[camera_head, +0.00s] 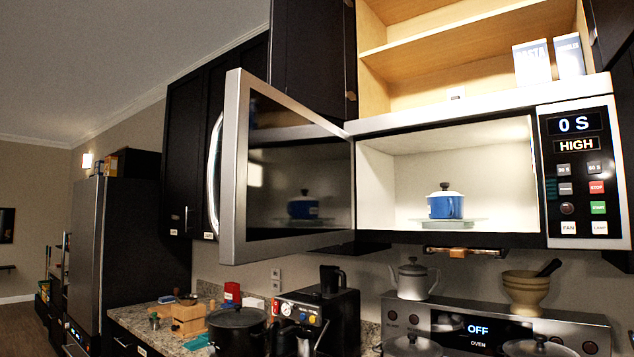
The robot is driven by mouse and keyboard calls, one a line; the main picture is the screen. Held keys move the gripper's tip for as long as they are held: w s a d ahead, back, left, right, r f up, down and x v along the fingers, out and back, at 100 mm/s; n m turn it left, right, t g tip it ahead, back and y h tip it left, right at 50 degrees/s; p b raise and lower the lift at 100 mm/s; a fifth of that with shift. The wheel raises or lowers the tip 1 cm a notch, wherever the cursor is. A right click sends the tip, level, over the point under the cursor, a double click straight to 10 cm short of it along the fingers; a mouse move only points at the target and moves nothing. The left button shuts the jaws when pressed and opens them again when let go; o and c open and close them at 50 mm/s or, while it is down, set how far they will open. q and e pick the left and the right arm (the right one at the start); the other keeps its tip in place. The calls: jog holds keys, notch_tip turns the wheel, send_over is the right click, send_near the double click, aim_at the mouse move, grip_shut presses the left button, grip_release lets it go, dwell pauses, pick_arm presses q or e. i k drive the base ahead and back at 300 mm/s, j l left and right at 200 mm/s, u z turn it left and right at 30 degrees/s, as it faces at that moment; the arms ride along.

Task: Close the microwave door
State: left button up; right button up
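The microwave (585,235) is mounted above the oven range, its control panel showing "0 S" and "HIGH". Its door (232,165) stands wide open, hinged at the left of the cavity and swung out toward me on the left. The door has a silver frame, a dark window and a curved handle (213,175) on its far left side. The pot also reflects in the door window. Neither of my grippers shows in this view.
Below are the oven panel (480,328) with a kettle (411,280) and mortar (525,292) on top, a coffee machine (312,310) and a dark stockpot (237,327). An open cabinet shelf (455,48) holds boxes (532,63). A dark fridge (135,235) stands left.

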aim_at(287, 178)
jog(key=i+j+z, duration=0.15)
jog(key=z, duration=0.25)
jog(key=i+j+z, duration=0.1)
jog(key=j+z, duration=0.25)
jog(key=i+j+z, duration=0.15)
jog(key=j, duration=0.35)
jog(key=j+z, duration=0.1)
jog(key=j, duration=0.35)
jog(key=i+j, duration=0.1)
jog(key=j, duration=0.3)
jog(key=i+j, duration=0.1)
jog(key=j, duration=0.3)
jog(key=i+j, duration=0.1)
jog(key=j, duration=0.3)
jog(key=z, duration=0.05)
